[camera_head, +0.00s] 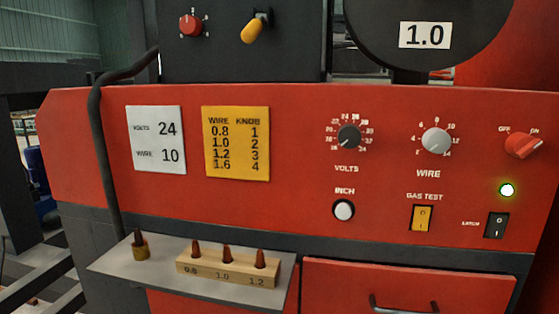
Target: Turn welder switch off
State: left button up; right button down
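The welder's OFF/ON switch (522,145) is a red rotary knob at the right end of the red front panel (300,110). Its raised, lighter edge points up and right, toward the ON mark. A round indicator lamp (507,190) below it glows bright white-green. Neither of my grippers shows in the head view.
The panel also has a VOLTS knob (349,138), a WIRE knob (435,141), an INCH button (344,210), a GAS TEST rocker (423,218) and a LATCH rocker (496,225). A shelf (115,262) with a wooden tip block (225,270) juts out below. A dark cable (96,130) hangs at left.

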aim_at(519, 145)
jog(key=z, duration=1.4)
